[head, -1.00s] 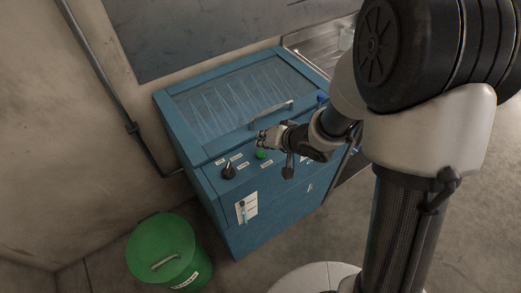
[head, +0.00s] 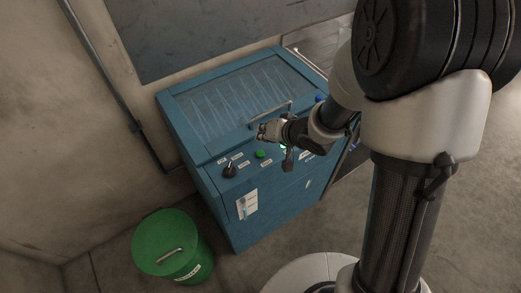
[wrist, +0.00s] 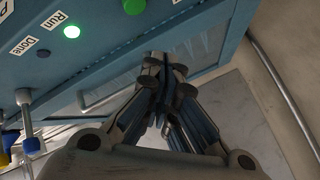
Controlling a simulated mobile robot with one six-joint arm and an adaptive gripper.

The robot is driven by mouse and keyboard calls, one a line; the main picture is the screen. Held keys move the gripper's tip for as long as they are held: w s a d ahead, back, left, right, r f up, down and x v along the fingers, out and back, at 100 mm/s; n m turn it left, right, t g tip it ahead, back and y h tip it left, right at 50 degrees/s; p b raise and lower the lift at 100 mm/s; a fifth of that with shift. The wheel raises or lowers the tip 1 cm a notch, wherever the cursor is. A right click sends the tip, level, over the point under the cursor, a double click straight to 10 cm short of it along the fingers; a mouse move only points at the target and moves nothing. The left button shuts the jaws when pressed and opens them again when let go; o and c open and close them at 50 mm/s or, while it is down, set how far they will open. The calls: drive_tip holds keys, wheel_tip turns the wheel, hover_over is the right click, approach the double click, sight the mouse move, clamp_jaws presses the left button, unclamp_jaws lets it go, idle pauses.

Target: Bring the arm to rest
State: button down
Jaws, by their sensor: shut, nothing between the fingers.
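My gripper (head: 263,131) is shut and empty. In the head view it is in front of the blue milling machine (head: 270,208), close to the lid handle (head: 270,114) and above the green button (head: 260,154). I cannot tell whether it touches the machine. In the wrist view the closed fingers (wrist: 165,85) point toward the machine's lid window. There the green button (wrist: 134,6) shows at the top edge, and a lit green lamp (wrist: 71,31) shows beside the label "Run". A dark unlit lamp (wrist: 43,54) is beside "Done".
A green lidded bin (head: 172,246) stands on the floor at the machine's front left. A pipe (head: 118,98) runs down the wall at left. A black knob (head: 230,170) and a white tag (head: 247,204) are on the machine's front. The floor in front is clear.

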drive_tip(key=s+d+r+t+h, duration=0.1)
drive_tip(key=s+d+r+h, duration=0.2)
drive_tip(key=d+r, duration=0.4)
drive_tip(key=s+d+r+h, duration=0.2)
drive_tip(key=d+r+h, duration=0.2)
drive_tip(key=d+r, duration=0.3)
drive_tip(key=s+r+g, duration=0.1)
drive_tip(key=s+r, duration=0.1)
drive_tip(key=s, duration=0.8)
drive_tip(key=s+r+n+g+y, duration=0.1)
drive_tip(key=s+r+g, duration=0.1)
drive_tip(key=s, duration=0.9)
drive_tip(key=shift+a+r, duration=0.25)
drive_tip(key=shift+r, duration=0.3)
drive_tip(key=shift+s, duration=0.1)
